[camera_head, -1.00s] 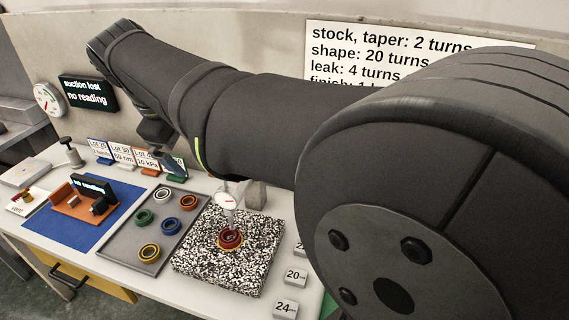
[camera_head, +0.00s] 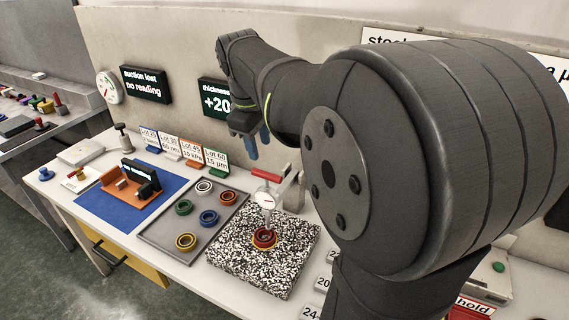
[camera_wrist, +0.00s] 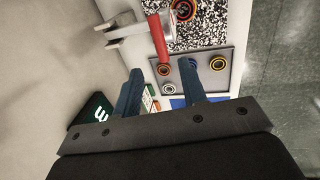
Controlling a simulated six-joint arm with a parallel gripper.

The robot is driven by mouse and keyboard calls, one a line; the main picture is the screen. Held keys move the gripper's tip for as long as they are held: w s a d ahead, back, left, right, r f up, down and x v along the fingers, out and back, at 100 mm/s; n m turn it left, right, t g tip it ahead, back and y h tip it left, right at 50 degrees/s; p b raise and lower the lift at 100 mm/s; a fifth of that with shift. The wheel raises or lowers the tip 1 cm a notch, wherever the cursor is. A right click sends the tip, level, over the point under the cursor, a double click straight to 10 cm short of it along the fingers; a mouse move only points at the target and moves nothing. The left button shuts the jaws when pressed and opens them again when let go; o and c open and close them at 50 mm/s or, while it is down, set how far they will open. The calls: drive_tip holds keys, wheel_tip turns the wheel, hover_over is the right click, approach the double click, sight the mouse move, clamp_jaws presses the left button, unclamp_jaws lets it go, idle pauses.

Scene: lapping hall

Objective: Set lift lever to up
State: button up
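The near end of the red rod shows between the fingertips; I cannot tell the depth gap. The dial gauge (camera_head: 267,199) stands over stacked rings (camera_head: 264,239).
Lot cards (camera_head: 216,158) stand behind the tray. A blue mat (camera_head: 110,212) with an orange fixture lies further left. A thickness display (camera_head: 215,98) hangs on the wall.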

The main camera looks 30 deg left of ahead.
sight(265, 173)
drive_tip(key=f, duration=0.3)
drive_tip(key=w+f, duration=0.1)
drive_tip(key=f, duration=0.3)
drive_tip(key=w+f, duration=0.1)
drive_tip(key=f, duration=0.3)
drive_tip(key=shift+w+f, duration=0.15)
drive_tip(key=shift+f, duration=0.05)
drive_tip(key=shift+c, duration=0.4)
clamp_jaws()
